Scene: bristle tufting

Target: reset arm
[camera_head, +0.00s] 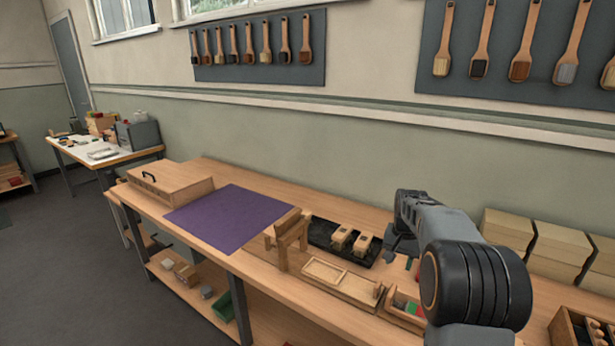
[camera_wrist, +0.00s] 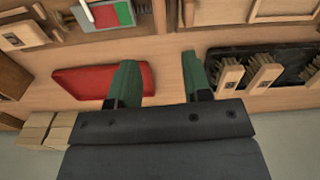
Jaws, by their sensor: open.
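My arm (camera_head: 470,282) is over the right part of the workbench in the head view, folded close to the camera. My gripper (camera_wrist: 160,76) shows in the wrist view with two green fingers spread apart and nothing between them. In the head view the fingertips are largely hidden by my arm.
A dark tray (camera_head: 320,230) holding wooden brush blocks (camera_head: 341,236) lies left of my arm. Cardboard boxes (camera_head: 508,227) stand along the wall at right.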

